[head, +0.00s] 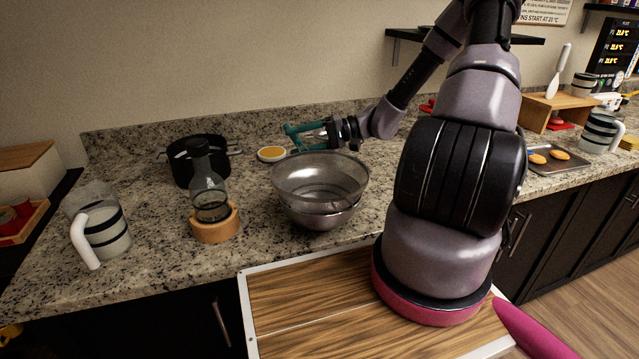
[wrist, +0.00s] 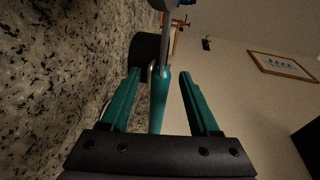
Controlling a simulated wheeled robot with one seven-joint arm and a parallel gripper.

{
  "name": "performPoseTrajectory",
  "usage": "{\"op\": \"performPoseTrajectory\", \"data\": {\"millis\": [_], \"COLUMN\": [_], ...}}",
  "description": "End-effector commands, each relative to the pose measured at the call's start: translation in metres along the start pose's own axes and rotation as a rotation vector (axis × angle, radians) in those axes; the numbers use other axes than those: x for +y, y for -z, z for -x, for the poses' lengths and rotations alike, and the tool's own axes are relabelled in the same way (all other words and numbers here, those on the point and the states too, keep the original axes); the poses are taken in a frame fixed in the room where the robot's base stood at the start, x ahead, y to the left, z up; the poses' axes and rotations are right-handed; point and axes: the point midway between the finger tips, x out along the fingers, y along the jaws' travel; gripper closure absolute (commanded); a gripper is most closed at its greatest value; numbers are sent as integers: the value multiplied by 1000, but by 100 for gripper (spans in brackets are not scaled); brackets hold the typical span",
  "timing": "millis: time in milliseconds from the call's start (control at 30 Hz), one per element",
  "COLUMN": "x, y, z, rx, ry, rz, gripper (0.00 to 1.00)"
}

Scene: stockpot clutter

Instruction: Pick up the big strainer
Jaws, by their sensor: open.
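My gripper (head: 292,139) has teal fingers and hovers over the back of the counter, pointing left, behind a wide grey bowl. In the wrist view my gripper (wrist: 160,88) is open. A slim teal piece with a grey stem (wrist: 158,100) shows between the fingers, with gaps on both sides; whether it is a utensil handle I cannot tell. The wide see-through bowl (head: 318,180), which looks like the big strainer, stands near the counter's front, with a shiny steel bowl form (head: 322,217) beneath it. No handle on it is visible. My gripper is apart from it.
A black pot (head: 198,163) stands left of my gripper, with a glass carafe (head: 208,190) in front. A small yellow-filled dish (head: 271,154) sits near my gripper. A white-handled pitcher (head: 100,228) is far left. A tray (head: 556,160) lies right. Counter between is partly free.

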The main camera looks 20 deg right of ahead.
Motion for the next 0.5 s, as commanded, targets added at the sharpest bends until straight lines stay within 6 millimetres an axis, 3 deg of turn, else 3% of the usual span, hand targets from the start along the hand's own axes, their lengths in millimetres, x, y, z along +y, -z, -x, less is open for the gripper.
{"op": "performPoseTrajectory", "data": {"millis": [267, 400, 433, 500], "x": [0, 0, 0, 0], "y": [0, 0, 0, 0], "z": [-4, -4, -4, -4], "rx": [1, 1, 1, 1], "ry": [-1, -1, -1, -1], "rz": [0, 0, 0, 0], "gripper": [38, 92, 100, 100]}}
